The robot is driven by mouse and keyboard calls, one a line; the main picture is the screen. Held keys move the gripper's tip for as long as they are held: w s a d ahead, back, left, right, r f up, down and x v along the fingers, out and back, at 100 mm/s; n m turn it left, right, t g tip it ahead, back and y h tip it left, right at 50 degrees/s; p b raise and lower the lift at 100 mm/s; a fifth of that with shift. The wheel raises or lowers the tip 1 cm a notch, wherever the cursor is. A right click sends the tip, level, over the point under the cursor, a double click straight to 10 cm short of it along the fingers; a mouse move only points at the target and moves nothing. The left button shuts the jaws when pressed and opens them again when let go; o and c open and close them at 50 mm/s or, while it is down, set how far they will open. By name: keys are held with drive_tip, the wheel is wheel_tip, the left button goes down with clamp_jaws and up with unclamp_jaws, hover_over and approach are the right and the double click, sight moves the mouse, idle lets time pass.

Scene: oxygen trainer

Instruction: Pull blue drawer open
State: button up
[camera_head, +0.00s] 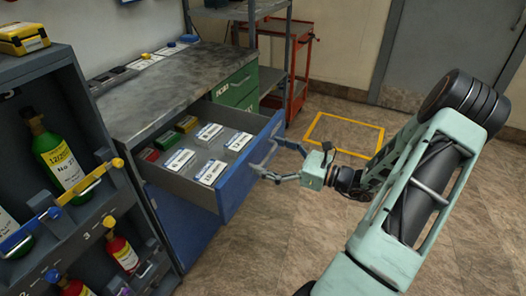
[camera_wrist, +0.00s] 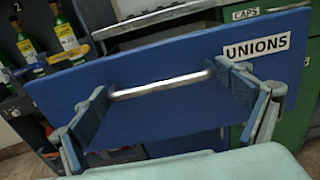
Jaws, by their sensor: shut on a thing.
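The blue drawer (camera_head: 243,178) stands pulled out from the grey-topped cabinet, with labelled boxes (camera_head: 210,172) inside. Its blue front also fills the wrist view (camera_wrist: 165,65), with a white label reading UNIONS. A silver bar handle (camera_wrist: 160,85) runs across the front. My gripper (camera_head: 272,165) is at the handle from the room side, and its fingers also show in the wrist view (camera_wrist: 168,105), one at each end of the bar. The gripper is shut on the handle. The exact finger contact is small in the head view.
A green drawer (camera_head: 237,87) is shut beyond the blue one. A dark rack with green bottles (camera_head: 57,155) stands at the left. A red cart (camera_head: 290,65) is at the back. The tiled floor (camera_head: 290,225) before the drawer is clear.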

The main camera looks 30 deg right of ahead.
drive_tip(key=shift+d, duration=0.1)
drive_tip(key=o, duration=1.4)
drive_tip(key=v, duration=1.2)
